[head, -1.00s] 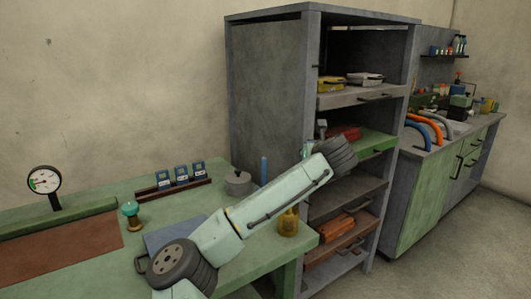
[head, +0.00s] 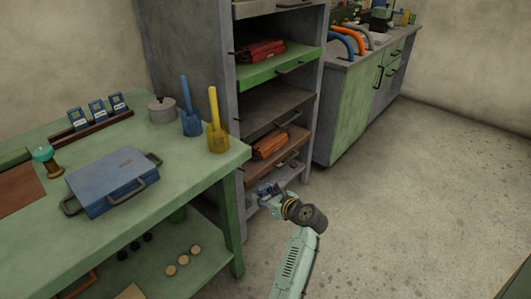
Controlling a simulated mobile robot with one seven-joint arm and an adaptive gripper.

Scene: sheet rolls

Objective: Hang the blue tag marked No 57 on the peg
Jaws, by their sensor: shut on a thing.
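My gripper (head: 264,192) is low in front of the bottom shelf of the grey cabinet. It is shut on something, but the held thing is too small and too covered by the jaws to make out. Three small blue tag-like pieces with pale labels stand upright in a row, the left one (head: 76,118), the middle one (head: 98,109) and the right one (head: 118,102), on a brown rack (head: 88,133) at the back of the green table. Their markings are too small to read. I cannot make out a peg.
The green table (head: 190,173) holds a blue case (head: 110,180), a grey pot (head: 161,109), and blue (head: 191,122) and yellow (head: 217,138) long-handled items. The cabinet's shelves carry a red case (head: 262,50) and an orange case (head: 269,145). Floor (head: 400,190) to the right is clear.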

